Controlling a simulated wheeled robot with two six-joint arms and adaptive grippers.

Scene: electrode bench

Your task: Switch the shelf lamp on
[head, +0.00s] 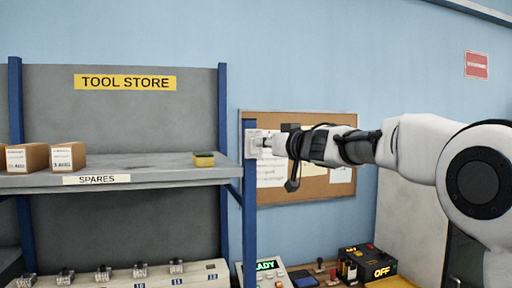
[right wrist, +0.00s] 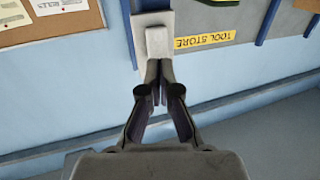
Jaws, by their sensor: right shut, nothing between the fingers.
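A pale switch plate (head: 251,147) is fixed to the blue post at the right end of the tool store shelf. In the right wrist view the plate (right wrist: 152,22) carries a small raised rocker (right wrist: 156,42). My right gripper (head: 268,143) reaches in from the right with its tips at the plate. In the right wrist view its fingertips (right wrist: 160,66) are together and empty, just below the rocker; I cannot tell whether they touch it. I cannot make out a lamp or its light in either view. My left gripper is not in view.
A corkboard (head: 310,190) hangs behind my gripper. Below are a green display panel (head: 268,266) and a black box marked OFF (head: 372,264).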

